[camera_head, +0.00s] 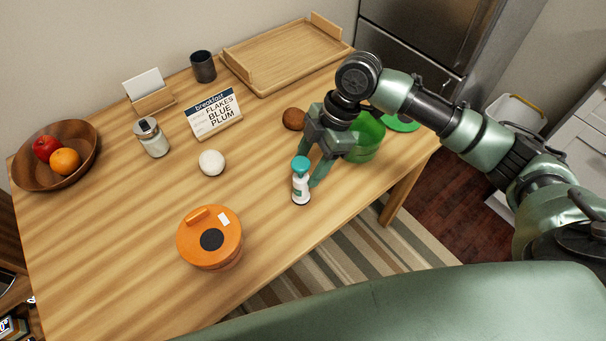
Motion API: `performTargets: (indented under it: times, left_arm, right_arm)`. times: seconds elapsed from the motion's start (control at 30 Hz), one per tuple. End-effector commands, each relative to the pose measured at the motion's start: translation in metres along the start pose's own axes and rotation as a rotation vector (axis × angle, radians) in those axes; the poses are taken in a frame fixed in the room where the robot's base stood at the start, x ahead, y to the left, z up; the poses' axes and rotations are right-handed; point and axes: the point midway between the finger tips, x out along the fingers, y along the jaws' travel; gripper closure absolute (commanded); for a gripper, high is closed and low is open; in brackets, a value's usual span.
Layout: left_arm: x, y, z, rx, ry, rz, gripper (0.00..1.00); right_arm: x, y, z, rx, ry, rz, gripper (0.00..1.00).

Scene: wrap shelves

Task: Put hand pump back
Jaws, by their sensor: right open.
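The hand pump (300,188) is a small white bottle with a teal top. It stands upright on the wooden table near its front right edge, in the head view. My right gripper (315,170) comes down from the upper right. Its fingers are open, with one fingertip just right of the bottle and the other behind it near the teal top. I cannot tell whether either finger touches it. My left gripper is not in view.
An orange lidded pot (209,238), a white ball (211,162), a brown round thing (293,119) and a green container (367,138) stand around. A fruit bowl (82,172), a glass jar (152,138), a breakfast sign (214,113), a dark cup (203,67) and a wooden tray (285,58) stand farther back.

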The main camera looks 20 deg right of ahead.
Motion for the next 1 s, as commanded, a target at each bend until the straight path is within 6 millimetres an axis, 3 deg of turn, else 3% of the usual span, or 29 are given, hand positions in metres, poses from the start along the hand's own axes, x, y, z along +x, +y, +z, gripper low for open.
performTargets:
  times: [0.2, 0.4, 1.0]
  left_arm:
    - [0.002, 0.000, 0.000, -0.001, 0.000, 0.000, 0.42]
    - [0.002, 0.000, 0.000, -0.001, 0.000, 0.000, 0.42]
    - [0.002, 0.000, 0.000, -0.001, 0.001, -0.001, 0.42]
  right_arm:
    - [-0.046, 0.000, 0.000, -0.002, -0.002, 0.003, 0.45]
    - [-0.069, 0.000, 0.000, 0.000, 0.000, 0.000, 0.45]
    - [-0.073, 0.000, 0.000, 0.000, 0.000, -0.001, 0.45]
